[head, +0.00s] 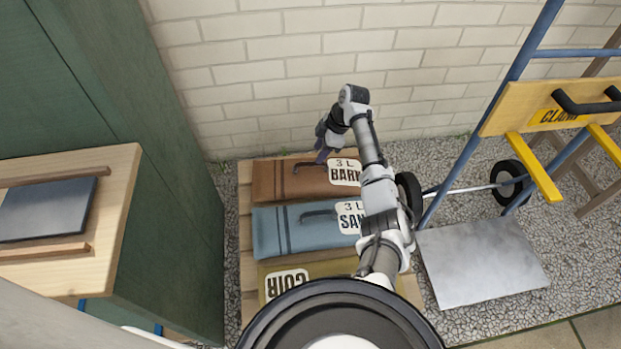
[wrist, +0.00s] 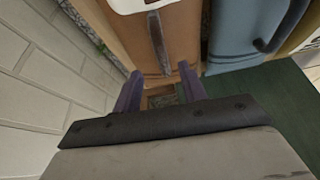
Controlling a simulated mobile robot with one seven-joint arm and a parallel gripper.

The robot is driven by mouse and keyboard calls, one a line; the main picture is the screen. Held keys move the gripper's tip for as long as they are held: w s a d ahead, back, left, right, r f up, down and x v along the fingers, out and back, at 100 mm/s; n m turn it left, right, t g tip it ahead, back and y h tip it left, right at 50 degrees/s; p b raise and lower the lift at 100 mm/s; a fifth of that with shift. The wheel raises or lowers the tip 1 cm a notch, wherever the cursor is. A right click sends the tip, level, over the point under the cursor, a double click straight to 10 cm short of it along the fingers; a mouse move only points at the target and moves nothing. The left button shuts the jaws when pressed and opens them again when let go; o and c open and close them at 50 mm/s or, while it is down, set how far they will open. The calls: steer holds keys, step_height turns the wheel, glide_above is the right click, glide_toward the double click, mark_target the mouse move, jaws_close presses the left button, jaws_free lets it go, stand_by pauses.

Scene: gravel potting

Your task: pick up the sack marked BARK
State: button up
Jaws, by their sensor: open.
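The brown sack marked BARK (head: 272,182) lies at the back of a wooden pallet (head: 246,200), against the brick wall. Its dark strap handle and white 3 L label face up. In the wrist view the brown sack (wrist: 180,35) fills the top middle, with its handle (wrist: 157,42) ahead of the fingers. My gripper (head: 322,155) is over the sack near its handle in the head view. In the wrist view my gripper (wrist: 160,72) is open, its two purple fingers apart with nothing held between them. Whether a fingertip touches the sack I cannot tell.
A blue sack (head: 270,232) lies beside the brown one, and an olive COIR sack (head: 335,268) nearer me. A green cabinet (head: 180,220) stands left. A blue hand truck (head: 450,165) with a yellow clamp and metal plate (head: 480,262) stands right. The brick wall (head: 270,75) is close behind.

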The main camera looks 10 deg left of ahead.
steer(key=b, duration=0.2)
glide_above(310, 173)
steer(key=f, duration=0.2)
steer(key=w+d+f, duration=0.1)
steer(key=f, duration=0.1)
steer(key=shift+f, duration=0.1)
jaws_close()
stand_by(0.7)
